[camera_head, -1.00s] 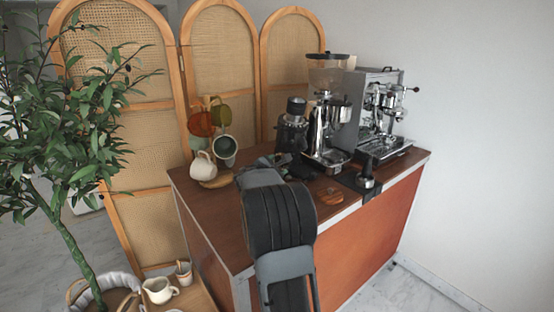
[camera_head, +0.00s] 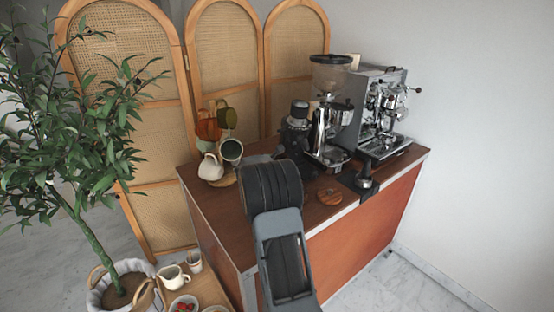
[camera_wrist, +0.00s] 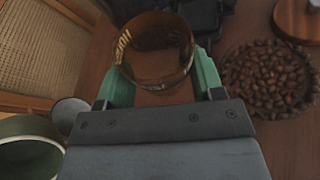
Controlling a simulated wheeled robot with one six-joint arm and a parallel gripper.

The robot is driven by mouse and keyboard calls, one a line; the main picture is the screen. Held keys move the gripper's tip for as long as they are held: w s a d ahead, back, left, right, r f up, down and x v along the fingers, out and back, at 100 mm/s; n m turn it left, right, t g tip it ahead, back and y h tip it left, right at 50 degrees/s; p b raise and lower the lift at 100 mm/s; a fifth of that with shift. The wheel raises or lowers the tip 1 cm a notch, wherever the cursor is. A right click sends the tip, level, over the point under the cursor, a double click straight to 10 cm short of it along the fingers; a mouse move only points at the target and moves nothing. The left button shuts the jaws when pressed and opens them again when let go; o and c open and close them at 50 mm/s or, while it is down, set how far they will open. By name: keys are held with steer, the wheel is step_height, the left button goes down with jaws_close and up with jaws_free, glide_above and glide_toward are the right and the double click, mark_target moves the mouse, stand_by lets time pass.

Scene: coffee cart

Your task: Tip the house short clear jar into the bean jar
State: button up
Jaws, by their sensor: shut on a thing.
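In the wrist view my gripper (camera_wrist: 158,84) is shut on the house short clear jar (camera_wrist: 155,50), its green fingers on either side of it. A round bed of coffee beans (camera_wrist: 270,82), apparently in the bean jar, lies to the right, apart from the held jar. My own arm hides the gripper, the held jar and the bean jar in the head view.
A round wooden lid (camera_head: 329,196) lies on the brown counter (camera_head: 218,225). A grinder (camera_head: 329,110) and an espresso machine (camera_head: 378,112) stand behind. Mugs (camera_head: 211,168) stand at the counter's left end; green and grey cups show lower left in the wrist view.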

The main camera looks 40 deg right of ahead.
steer(key=shift+w+r+n+p, duration=0.15)
steer(key=shift+r+n+p, duration=0.2)
steer(key=shift+p, duration=0.45)
steer(key=n+g+p, duration=0.1)
steer(key=p, duration=0.4)
steer(key=shift+w+r+y, duration=0.1)
steer(key=shift+w+y, duration=0.2)
steer(key=shift+w, duration=0.05)
steer(key=shift+d+p, duration=0.1)
steer(key=shift+p, duration=0.4)
steer(key=shift+w+n+g+p, duration=0.3)
steer(key=shift+n+p, duration=0.25)
steer(key=shift+p, duration=0.5)
